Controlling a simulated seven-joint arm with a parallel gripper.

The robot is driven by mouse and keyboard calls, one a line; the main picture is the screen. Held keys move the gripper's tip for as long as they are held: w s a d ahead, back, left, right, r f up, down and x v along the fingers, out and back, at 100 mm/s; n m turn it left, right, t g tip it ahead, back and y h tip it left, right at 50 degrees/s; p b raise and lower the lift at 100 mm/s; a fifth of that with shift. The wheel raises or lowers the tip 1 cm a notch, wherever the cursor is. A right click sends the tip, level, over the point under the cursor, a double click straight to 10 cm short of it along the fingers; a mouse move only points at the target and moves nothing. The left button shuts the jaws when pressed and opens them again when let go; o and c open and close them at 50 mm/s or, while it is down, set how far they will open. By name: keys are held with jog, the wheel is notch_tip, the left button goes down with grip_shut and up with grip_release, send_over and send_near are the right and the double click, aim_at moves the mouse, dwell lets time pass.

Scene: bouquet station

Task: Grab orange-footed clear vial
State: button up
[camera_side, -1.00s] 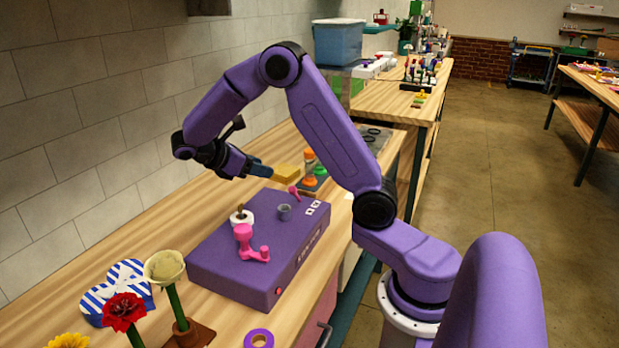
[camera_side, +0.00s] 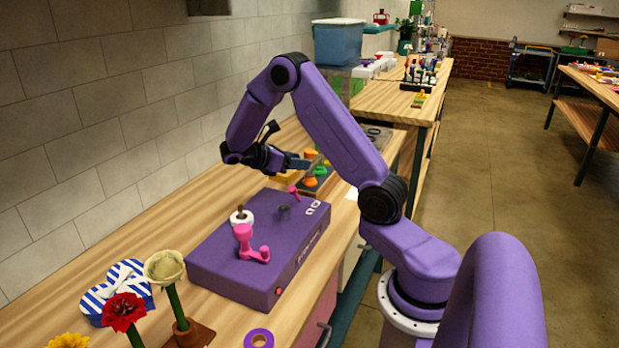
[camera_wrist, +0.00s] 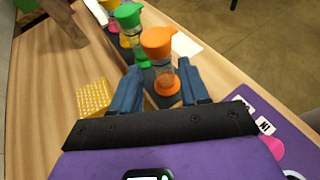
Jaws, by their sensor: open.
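The orange-footed clear vial stands in the wrist view, with an orange top (camera_wrist: 157,41), a clear middle and a round orange foot (camera_wrist: 167,84). In the side view its orange parts (camera_side: 312,183) show partly behind my gripper (camera_side: 306,164). In the wrist view my gripper (camera_wrist: 160,70) is open, with one blue finger on each side of the vial in the picture. I see a gap on both sides. I cannot tell how far down the fingers reach. A green-topped vial (camera_wrist: 128,17) stands just behind it.
Other coloured vials stand in the same row, on a dark base. A yellow block (camera_wrist: 95,98) lies left of my fingers. The purple box (camera_side: 222,268) carries a pink hook piece (camera_side: 245,240), a white roll (camera_side: 241,219) and a small grey cup. White paper (camera_wrist: 184,46) lies beyond the vial.

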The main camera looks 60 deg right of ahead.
jog(key=shift+x, duration=3.4)
grip_shut()
